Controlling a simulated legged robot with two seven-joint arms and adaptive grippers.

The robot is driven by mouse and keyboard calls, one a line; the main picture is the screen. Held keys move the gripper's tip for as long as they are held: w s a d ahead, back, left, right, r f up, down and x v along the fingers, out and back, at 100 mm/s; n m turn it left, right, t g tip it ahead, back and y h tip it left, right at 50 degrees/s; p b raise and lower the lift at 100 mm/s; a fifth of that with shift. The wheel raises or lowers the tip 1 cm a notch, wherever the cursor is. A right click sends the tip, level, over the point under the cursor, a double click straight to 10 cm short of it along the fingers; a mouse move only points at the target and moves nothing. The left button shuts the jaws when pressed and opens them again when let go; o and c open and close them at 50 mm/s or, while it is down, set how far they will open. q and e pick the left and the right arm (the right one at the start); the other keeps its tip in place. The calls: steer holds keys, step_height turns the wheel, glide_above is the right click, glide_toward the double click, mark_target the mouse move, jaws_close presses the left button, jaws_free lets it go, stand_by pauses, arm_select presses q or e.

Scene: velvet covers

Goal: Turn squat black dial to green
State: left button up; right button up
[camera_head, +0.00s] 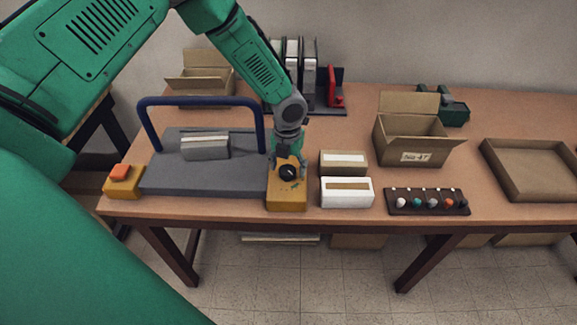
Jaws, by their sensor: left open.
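The squat black dial (288,173) sits on top of a yellow box (287,199) at the right end of a dark grey platform. My left gripper (288,163) points down at the dial, with its open fingers around or just above it. I cannot tell whether the fingers touch the dial. Small marks show on the yellow face near the dial, but they are too small to read, and I cannot tell which one the dial points to. My right gripper is not in view.
A blue bar (200,101) arches over the grey platform (205,178), which bears a grey block (205,147). An orange button (121,171) is at left. A white box (346,192), a brown box (343,163) and a knob strip (427,202) lie right of the dial. An open carton (407,143) stands behind.

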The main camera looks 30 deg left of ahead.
mark_target(288, 167)
arm_select(q)
step_height(288, 167, up, 12)
stand_by(0.6)
steer(key=shift+f, duration=0.1)
